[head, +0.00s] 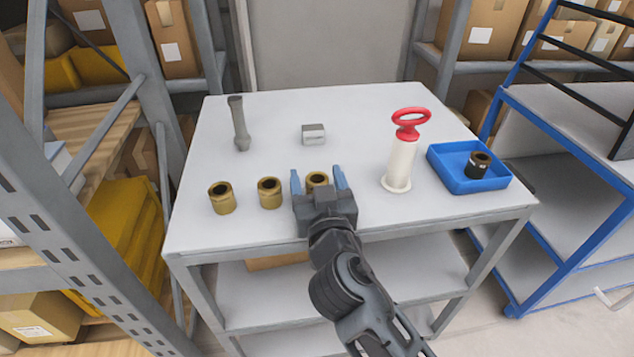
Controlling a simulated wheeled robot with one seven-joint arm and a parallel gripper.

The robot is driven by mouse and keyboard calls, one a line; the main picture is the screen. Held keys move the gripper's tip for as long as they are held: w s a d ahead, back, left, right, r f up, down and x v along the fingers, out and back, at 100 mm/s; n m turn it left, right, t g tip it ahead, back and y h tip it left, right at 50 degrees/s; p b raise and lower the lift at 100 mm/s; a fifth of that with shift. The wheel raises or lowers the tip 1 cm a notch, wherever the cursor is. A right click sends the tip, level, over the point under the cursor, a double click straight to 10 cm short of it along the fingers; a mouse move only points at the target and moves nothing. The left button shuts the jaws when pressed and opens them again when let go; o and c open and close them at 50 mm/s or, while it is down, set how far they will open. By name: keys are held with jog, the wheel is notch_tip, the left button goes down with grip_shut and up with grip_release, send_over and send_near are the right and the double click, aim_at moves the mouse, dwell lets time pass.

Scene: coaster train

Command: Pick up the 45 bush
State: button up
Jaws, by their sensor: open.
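Three brass-coloured bushes stand upright in a row on the table: a left one (221,198), a middle one (270,193) and a right one (317,179). No size marking is readable, so I cannot tell which is the 45 bush. My gripper (319,181) is open, with its blue fingers on either side of the right bush in the picture. The gripper body hides that bush's lower part. I cannot tell whether the fingers touch it or how high they are. A dark bush with a brown top (479,166) stands in the blue tray (450,176).
A white cylinder with a red ring handle (400,165) stands right of my gripper. A grey rod-like tool (239,125) and a small grey block (313,134) lie farther back on the grey table (350,105). Shelving stands at left and behind; a blue-framed cart (560,150) is at right.

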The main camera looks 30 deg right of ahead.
jog(key=shift+c, duration=0.5)
jog(key=c, duration=1)
